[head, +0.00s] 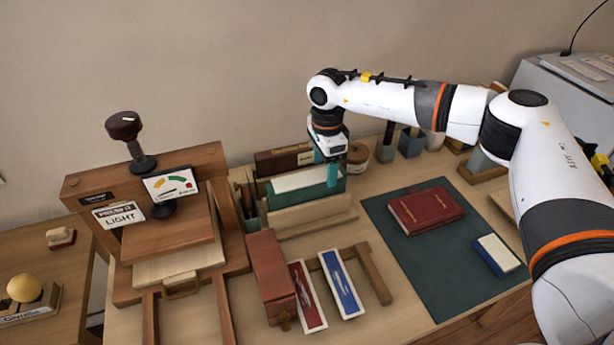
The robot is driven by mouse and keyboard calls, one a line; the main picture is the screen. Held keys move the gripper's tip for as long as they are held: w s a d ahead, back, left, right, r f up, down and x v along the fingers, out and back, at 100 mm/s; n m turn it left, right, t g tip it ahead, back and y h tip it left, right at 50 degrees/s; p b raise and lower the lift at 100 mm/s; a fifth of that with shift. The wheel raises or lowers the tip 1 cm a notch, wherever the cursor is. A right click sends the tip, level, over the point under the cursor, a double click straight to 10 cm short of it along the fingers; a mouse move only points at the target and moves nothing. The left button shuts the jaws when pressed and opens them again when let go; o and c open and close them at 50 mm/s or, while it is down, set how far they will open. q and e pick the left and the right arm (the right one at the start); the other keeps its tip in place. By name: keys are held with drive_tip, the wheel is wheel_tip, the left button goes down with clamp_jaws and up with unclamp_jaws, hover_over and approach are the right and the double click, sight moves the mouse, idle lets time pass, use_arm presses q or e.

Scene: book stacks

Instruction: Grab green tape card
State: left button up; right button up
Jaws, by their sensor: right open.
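My right gripper (331,172) hangs down at the back of the table, its teal fingertips in front of the right end of a green piece with a white panel (300,189). I cannot tell whether this green piece is the green tape card, or whether the fingers touch it. The gripper is open; nothing shows held in it. A red tape card (307,296) and a blue tape card (342,284), both white-edged, lie side by side at the front. No other green card is clear. My left gripper is out of view.
A wooden press (160,238) with a dark knob stands left. A dark red box (270,268) lies beside the cards. A green mat (405,256) holds a red book (426,208) and a small blue book (497,254). Jars and holders stand behind the mat.

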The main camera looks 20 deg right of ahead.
drive_tip(key=shift+f, duration=0.2)
idle(0.5)
drive_tip(key=c, duration=1)
